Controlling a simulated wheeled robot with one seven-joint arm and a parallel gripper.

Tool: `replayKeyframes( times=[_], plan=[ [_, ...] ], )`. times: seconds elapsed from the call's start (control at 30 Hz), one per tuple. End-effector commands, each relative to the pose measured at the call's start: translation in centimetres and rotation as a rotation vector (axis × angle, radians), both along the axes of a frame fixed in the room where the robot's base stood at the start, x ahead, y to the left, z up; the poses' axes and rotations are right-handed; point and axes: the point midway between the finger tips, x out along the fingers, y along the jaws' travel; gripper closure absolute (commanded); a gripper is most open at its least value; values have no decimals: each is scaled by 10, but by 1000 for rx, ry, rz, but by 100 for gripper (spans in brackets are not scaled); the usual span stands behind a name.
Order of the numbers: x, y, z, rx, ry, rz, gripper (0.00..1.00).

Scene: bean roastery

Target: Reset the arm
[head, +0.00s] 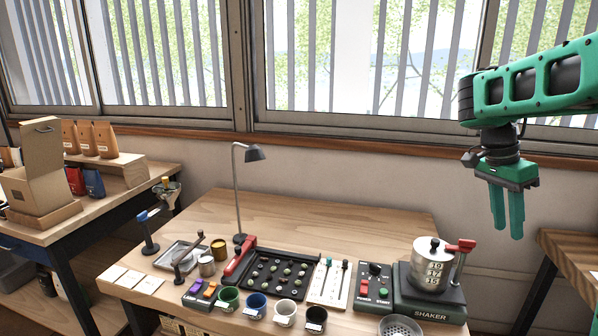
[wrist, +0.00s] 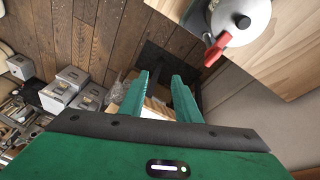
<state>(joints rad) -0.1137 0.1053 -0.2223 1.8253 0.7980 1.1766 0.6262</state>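My gripper (head: 508,212) hangs from my green arm at the right of the head view, fingers pointing down. It is above and right of the shaker, in the air off the table's right side. In the wrist view its two green fingers (wrist: 160,97) are apart, with floor and boxes seen between and beyond them. Nothing is held between them. The wooden worktable (head: 330,222) stands below and to the left of the gripper.
The shaker (head: 428,308) with its metal canister and red handle stands at the table's right end. A desk lamp (head: 239,190), a black tray of beans (head: 300,255) and several cups line the table. Another table (head: 575,245) is at far right. Grey boxes (wrist: 65,88) lie below.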

Motion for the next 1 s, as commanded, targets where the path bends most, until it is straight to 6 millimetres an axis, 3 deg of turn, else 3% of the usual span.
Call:
replayKeyframes(
  times=[0.03, 0.27, 0.4, 0.6, 0.8, 1.0],
  plan=[
    [-24, -6, -2, 26, 13, 55, 70],
    [-118, -9, -27, 147, 59, 359, 70],
    [-174, 6, -50, 220, 63, 547, 70],
    [-235, 38, -84, 299, 45, 783, 70],
    [-262, 59, -103, 334, 28, 902, 70],
    [-265, 62, -105, 338, 25, 919, 70]
  ],
)
